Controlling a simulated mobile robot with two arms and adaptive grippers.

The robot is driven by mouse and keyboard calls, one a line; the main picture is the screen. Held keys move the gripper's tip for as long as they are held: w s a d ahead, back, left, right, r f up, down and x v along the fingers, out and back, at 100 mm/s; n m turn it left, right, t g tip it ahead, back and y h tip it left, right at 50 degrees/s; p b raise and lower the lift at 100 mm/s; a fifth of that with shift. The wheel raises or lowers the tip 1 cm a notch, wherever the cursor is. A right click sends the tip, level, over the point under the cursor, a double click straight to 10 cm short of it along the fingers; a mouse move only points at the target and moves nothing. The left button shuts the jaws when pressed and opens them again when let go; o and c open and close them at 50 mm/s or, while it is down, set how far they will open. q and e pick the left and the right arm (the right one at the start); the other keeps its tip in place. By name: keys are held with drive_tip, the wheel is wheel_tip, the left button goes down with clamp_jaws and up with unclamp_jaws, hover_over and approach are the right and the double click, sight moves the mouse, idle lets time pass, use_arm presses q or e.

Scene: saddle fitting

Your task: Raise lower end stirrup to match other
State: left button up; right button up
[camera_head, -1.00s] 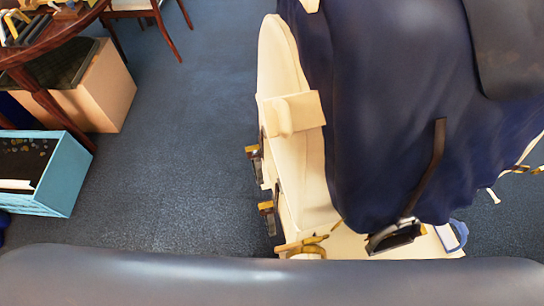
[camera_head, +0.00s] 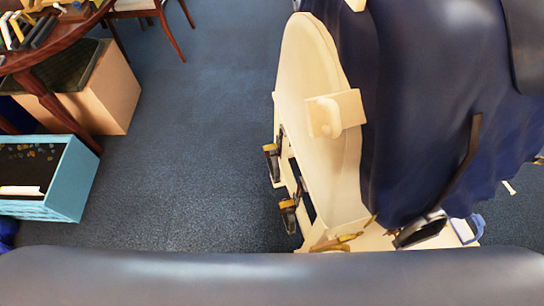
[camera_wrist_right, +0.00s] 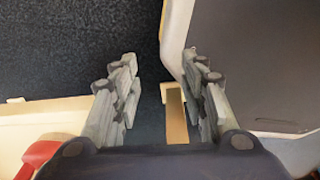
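A dark strap (camera_head: 462,165) hangs over the navy cover on a cream wooden stand (camera_head: 309,85). At its lower end is a stirrup (camera_head: 421,230), dark and pale-edged, close to the stand's base. I cannot make out a second stirrup to compare it with. My right gripper (camera_wrist_right: 163,80) shows in the right wrist view with its fingers wide apart and nothing held between them. A narrow tan strip (camera_wrist_right: 176,115) lies beyond the gap, near the right finger. Neither gripper shows in the head view.
A light blue crate (camera_head: 62,190), a cardboard box (camera_head: 112,95) and a round wooden table (camera_head: 60,40) stand at the left. Blue carpet (camera_head: 200,130) between them and the stand is clear. In the wrist view, a grey panel (camera_wrist_right: 260,60) fills the right and a red thing (camera_wrist_right: 40,155) sits lower left.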

drive_tip(key=shift+a, duration=0.8)
drive_tip(key=shift+d, duration=0.55)
drive_tip(key=shift+c, duration=0.2)
